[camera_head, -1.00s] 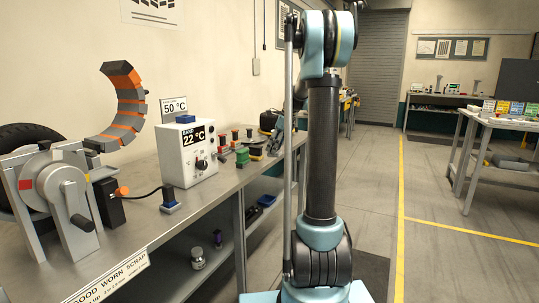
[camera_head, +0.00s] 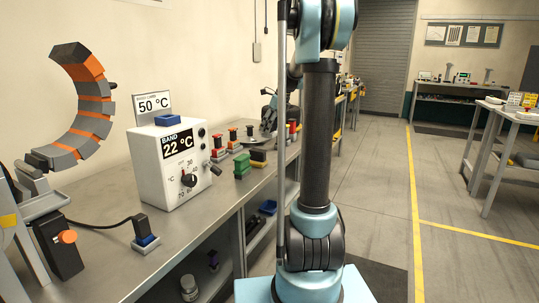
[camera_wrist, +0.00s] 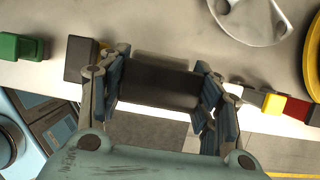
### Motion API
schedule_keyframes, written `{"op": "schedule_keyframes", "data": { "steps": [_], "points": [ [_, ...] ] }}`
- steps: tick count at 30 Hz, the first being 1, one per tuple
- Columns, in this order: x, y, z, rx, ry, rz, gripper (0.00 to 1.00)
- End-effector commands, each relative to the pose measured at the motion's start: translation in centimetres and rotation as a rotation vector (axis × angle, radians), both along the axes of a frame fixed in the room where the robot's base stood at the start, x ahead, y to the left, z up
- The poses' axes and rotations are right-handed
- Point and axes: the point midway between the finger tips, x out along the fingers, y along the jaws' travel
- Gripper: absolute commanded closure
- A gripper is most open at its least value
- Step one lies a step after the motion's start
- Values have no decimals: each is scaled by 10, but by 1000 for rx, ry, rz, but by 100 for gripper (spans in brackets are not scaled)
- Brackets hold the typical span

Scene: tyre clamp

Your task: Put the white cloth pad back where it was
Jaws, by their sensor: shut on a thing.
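My gripper (camera_wrist: 160,92) is shut on a dark, block-shaped thing (camera_wrist: 160,86) in the wrist view. A pale grey flat piece (camera_wrist: 166,62) shows just behind that dark block; I cannot tell whether it is the white cloth pad or part of the held thing. The gripper is over the front edge of the bench (camera_wrist: 150,30), with the floor below. In the head view my arm hides much of the gripper. No clearly white cloth pad can be made out in either view.
A green block (camera_wrist: 20,46) and a dark block (camera_wrist: 80,58) lie left of my gripper. Yellow and red pieces (camera_wrist: 285,106) lie right, below a spoked metal ring (camera_wrist: 250,15). The white heater box (camera_head: 172,165) stands on the bench. Floor (camera_head: 385,200) to the right is clear.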

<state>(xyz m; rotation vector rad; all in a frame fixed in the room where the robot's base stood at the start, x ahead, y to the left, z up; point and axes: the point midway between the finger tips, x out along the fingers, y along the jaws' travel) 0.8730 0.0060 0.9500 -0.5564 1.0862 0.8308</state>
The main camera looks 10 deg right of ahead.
Motion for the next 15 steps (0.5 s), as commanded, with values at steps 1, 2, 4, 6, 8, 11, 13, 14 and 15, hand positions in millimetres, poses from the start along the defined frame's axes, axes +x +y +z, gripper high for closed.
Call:
{"op": "schedule_keyframes", "data": {
  "steps": [1, 2, 4, 6, 8, 11, 13, 14, 15],
  "points": [
    [0, -2, -6, 0, 0, -2, 63],
    [0, -3, -10, 0, 0, -3, 63],
    [0, -4, -22, 0, 0, -5, 63],
    [0, -5, -33, 0, 0, -6, 63],
    [0, -6, -42, 0, 0, -7, 63],
    [0, -6, -52, 0, 0, -8, 63],
    [0, -6, -56, 0, 0, -8, 63],
    [0, -6, -57, 0, 0, -8, 63],
    [0, -6, -59, 0, 0, -8, 63]
  ]
}}
